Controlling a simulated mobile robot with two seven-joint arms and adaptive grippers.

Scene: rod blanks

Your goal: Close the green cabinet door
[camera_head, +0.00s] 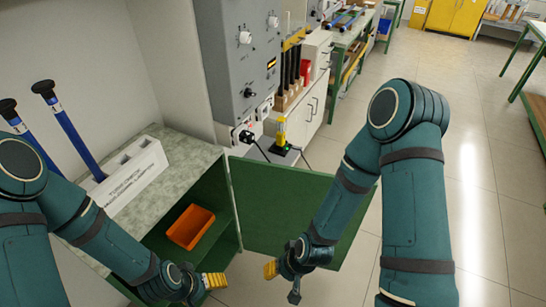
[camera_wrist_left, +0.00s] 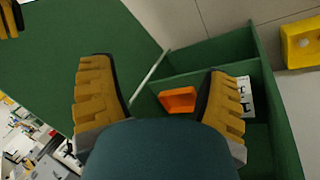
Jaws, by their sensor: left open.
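The green cabinet door (camera_head: 275,195) stands wide open, swung out to the right from the front edge of the green cabinet (camera_head: 226,225). In the left wrist view the door (camera_wrist_left: 85,35) fills the upper left, and the open cabinet (camera_wrist_left: 215,52) is at the right. My left gripper (camera_head: 215,281) is open and empty, in front of the cabinet opening; its spread fingers (camera_wrist_left: 158,98) show in the wrist view. My right gripper (camera_head: 281,280) is by the lower part of the door; whether it touches the door or is open is unclear.
An orange bin (camera_head: 190,227) sits inside the cabinet. A white holder (camera_head: 130,180) with blue-handled rods stands on the cabinet top, near my left arm. A grey panel (camera_head: 240,55) and a white drawer unit (camera_head: 315,85) stand behind. The tiled floor at right is clear.

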